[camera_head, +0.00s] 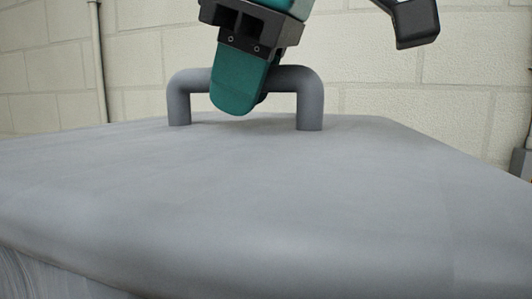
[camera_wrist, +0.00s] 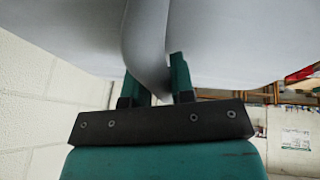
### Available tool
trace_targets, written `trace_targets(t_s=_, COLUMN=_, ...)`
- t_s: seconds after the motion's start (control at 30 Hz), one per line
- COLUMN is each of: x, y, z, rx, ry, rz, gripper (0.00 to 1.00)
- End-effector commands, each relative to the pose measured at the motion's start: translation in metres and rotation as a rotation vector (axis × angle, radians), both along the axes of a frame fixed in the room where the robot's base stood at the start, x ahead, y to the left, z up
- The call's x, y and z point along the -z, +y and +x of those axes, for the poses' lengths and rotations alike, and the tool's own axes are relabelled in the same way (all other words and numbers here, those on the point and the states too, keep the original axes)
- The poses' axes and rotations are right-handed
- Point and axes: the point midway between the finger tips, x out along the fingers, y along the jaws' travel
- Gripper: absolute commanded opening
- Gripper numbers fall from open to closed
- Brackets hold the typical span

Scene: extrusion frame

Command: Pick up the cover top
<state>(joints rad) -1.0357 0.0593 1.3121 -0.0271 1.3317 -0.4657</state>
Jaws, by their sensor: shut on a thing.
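The cover top (camera_head: 230,200) is a broad grey slab with rounded edges that fills the lower part of the head view. A grey bar handle (camera_head: 312,98) stands on its top, with a post at each end. My gripper (camera_head: 245,95) comes down from above, slightly tilted, with its green fingers around the handle's crossbar near the middle. In the wrist view, my gripper (camera_wrist: 157,82) has one finger on each side of the grey handle (camera_wrist: 150,45), shut on it. The cover top also shows in the wrist view (camera_wrist: 230,40). The underside of the cover is hidden.
A pale block wall (camera_head: 400,85) stands behind the cover, with a vertical pipe (camera_head: 98,60) at the left. In the wrist view, blurred shelving (camera_wrist: 295,90) with small objects shows at the right. The cover's top around the handle is clear.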

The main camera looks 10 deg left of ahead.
Motion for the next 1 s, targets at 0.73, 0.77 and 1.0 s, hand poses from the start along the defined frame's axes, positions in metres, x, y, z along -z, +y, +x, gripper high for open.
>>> trace_targets(t_s=0.73, x=-0.124, y=0.000, z=0.000, rx=-0.001, ry=-0.002, rz=0.000, gripper=0.00)
trace_targets(t_s=0.77, x=-0.125, y=0.000, z=0.000, rx=0.000, ry=-0.001, rz=-0.001, gripper=0.00)
trace_targets(t_s=1.0, x=-0.125, y=0.000, z=0.000, rx=-0.001, ry=0.000, rz=-0.001, gripper=0.00)
